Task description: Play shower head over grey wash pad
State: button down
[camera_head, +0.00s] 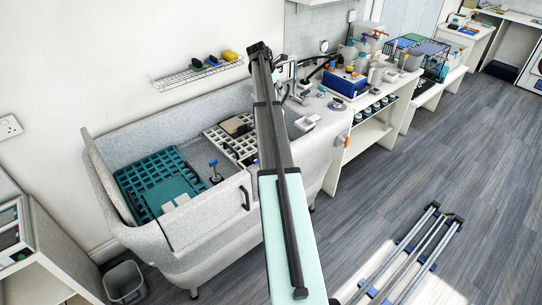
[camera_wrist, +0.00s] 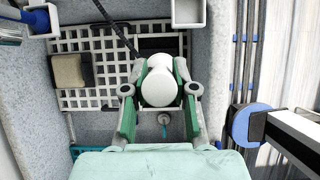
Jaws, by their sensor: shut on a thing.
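My gripper (camera_wrist: 160,88) has green inner pads and is shut on the white, rounded shower head (camera_wrist: 158,86), over the tub. A dark hose (camera_wrist: 118,28) runs up and left from it. A beige-grey block (camera_wrist: 73,71), possibly the wash pad, lies on the white grid (camera_wrist: 110,88) left of my gripper, apart from it. In the head view the block (camera_head: 236,126) sits on the white grid at the tub's far end. My arm hides the gripper and shower head there. Two pale grey pieces (camera_head: 175,202) show near the front of the teal grid (camera_head: 150,180).
The grey tub (camera_head: 200,235) has raised walls. A small blue-topped fitting (camera_head: 214,168) stands between the grids. A wire shelf (camera_head: 198,73) with several sponges hangs on the wall. A crowded counter (camera_head: 345,104) stands to the right. A blue-footed rail frame (camera_head: 410,255) lies on the floor.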

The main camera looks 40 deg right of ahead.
jog(key=shift+s+d, duration=0.65)
jog(key=shift+d, duration=0.35)
jog(key=shift+s+d, duration=0.6)
jog(key=shift+d, duration=0.4)
jog(key=s+d, duration=0.5)
jog(key=d, duration=0.3)
